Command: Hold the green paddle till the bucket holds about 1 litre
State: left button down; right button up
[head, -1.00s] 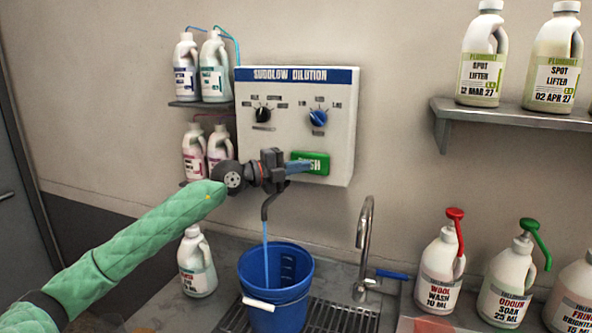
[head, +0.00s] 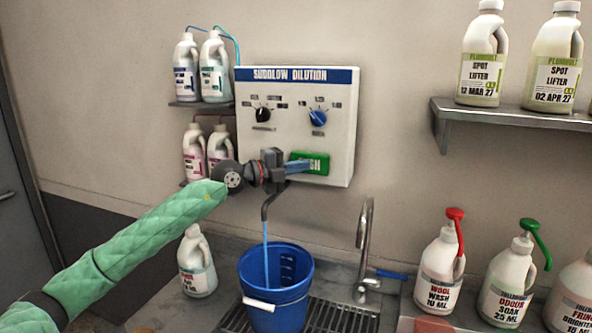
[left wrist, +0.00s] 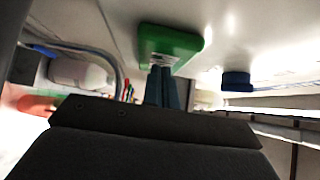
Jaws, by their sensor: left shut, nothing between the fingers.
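The green paddle (head: 316,161) is on the lower right of the white dilution panel (head: 297,127). My left gripper (head: 303,166) is shut and empty, its fingertips against the paddle in the head view. In the left wrist view the closed fingertips also meet the green paddle (left wrist: 170,48). A blue stream of liquid (head: 266,243) runs from the dark spout (head: 268,205) into the blue bucket (head: 285,295). The bucket stands upright on the drain grate; dark marks show on its inner wall. The liquid level inside is hard to read. My right gripper is out of view.
A tap (head: 364,245) with a blue lever stands right of the bucket. Pump bottles (head: 440,270) stand on the right of the counter. Bottles (head: 186,70) stand on small shelves left of the panel, and another shelf (head: 515,115) is at upper right.

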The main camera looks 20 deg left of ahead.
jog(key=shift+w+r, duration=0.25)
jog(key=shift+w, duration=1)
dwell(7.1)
